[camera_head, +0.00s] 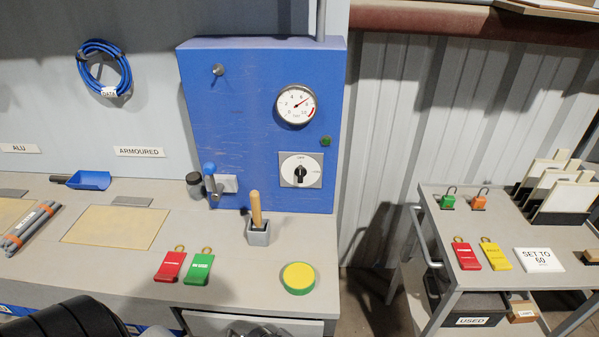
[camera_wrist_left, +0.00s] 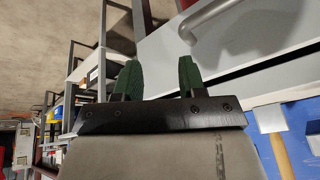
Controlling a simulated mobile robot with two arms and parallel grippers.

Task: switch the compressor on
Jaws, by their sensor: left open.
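A blue compressor panel (camera_head: 235,130) stands at the back of the bench. It carries a round gauge (camera_head: 296,104) with a red needle, a small green button or lamp (camera_head: 326,141), and a black rotary switch (camera_head: 300,171) on a pale plate. The switch's knob looks upright; its labels are too small to read. A blue-knobbed lever (camera_head: 210,172) and a grey knob (camera_head: 218,70) are on the left part of the panel. My left gripper (camera_wrist_left: 159,76) is open and empty in the left wrist view, below the bench front and apart from the panel. My right gripper is not in view.
A trolley (camera_head: 440,211) with padlocks, tags and a "SET TO 60" card (camera_head: 538,259) stands at right.

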